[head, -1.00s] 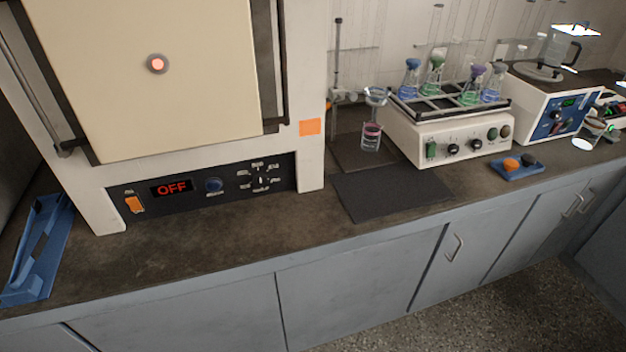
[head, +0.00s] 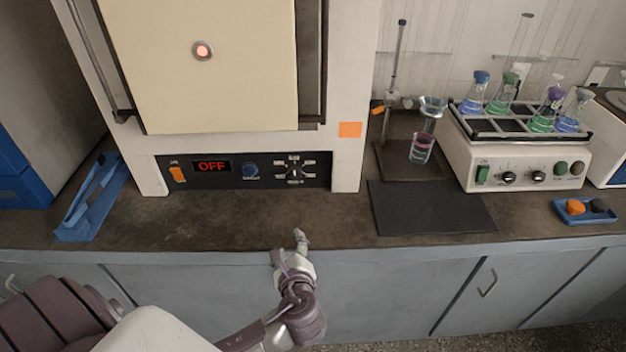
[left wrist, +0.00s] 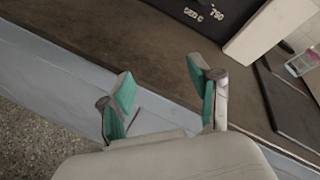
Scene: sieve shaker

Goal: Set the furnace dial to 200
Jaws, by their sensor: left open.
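The furnace (head: 345,90) stands on the bench with its cream door shut. Its black control panel (head: 225,180) has a red display (head: 211,166) reading OFF, an orange switch (head: 177,174), a blue knob (head: 250,170) and the round dial (head: 295,171) with marks around it. The dial's exact setting is too small to read. My left gripper (head: 288,243) is open and empty at the bench's front edge, below and in front of the dial, apart from the panel. The left wrist view shows its two teal-padded fingers (left wrist: 160,98) spread, with the panel's lower corner (left wrist: 195,12) beyond. My right gripper is not visible.
The bench top (head: 225,220) before the furnace is clear. A blue holder (head: 92,200) lies at the left. A dark mat (head: 430,207), a stand with a beaker (head: 421,150) and a shaker (head: 515,165) with flasks are at the right.

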